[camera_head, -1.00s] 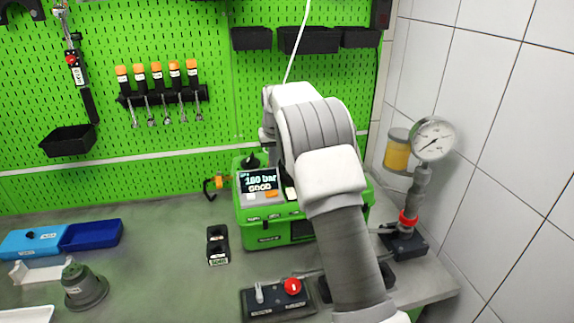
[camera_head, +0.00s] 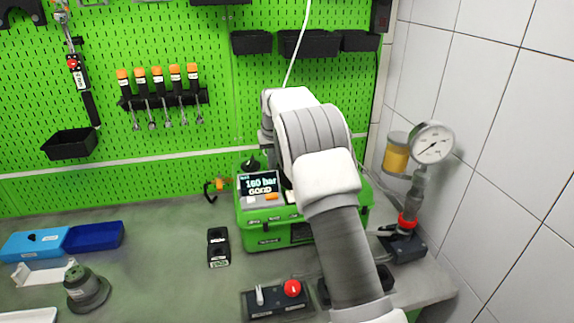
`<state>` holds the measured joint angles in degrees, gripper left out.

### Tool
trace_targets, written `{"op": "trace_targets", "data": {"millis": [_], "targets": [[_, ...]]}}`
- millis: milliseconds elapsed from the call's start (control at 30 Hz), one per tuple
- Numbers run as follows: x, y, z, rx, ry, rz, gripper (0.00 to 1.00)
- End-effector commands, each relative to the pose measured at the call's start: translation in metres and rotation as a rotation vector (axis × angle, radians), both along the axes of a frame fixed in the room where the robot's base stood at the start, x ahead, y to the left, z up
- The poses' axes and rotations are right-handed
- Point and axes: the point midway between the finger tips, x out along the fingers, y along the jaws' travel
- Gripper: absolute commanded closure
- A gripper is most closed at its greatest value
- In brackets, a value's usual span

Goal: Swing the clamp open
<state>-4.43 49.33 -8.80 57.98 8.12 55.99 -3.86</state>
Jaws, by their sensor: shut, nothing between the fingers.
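The green test unit (camera_head: 280,236) stands on the bench against the pegboard. Its screen (camera_head: 259,185) reads "160 bar GOOD". An orange and black fitting (camera_head: 219,185) sits at the unit's left side; I cannot tell whether it is the clamp. A red ring (camera_head: 407,221) sits low on the gauge stand (camera_head: 414,200) at the right; I cannot tell whether this is the clamp either. My arm reaches over the test unit and covers its right part. My gripper is hidden behind the arm, so its contact with anything does not show.
A switch box with a red button (camera_head: 292,288) lies in front of the unit. A small black block (camera_head: 218,248), blue trays (camera_head: 95,236) and a dark grey round part (camera_head: 86,289) lie to the left. The tiled wall (camera_head: 500,110) bounds the right.

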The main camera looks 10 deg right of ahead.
Motion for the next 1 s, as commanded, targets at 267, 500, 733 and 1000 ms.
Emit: {"op": "trace_targets", "data": {"millis": [267,500,733,1000], "targets": [[0.01,0.002,0.002,0.0,0.001,0.0,1.0],[0.013,0.003,0.0,0.001,-0.001,-0.001,1.0],[0.013,0.003,0.0,0.001,0.0,0.0,1.0],[0.019,0.002,0.002,0.0,0.001,0.0,1.0]]}}
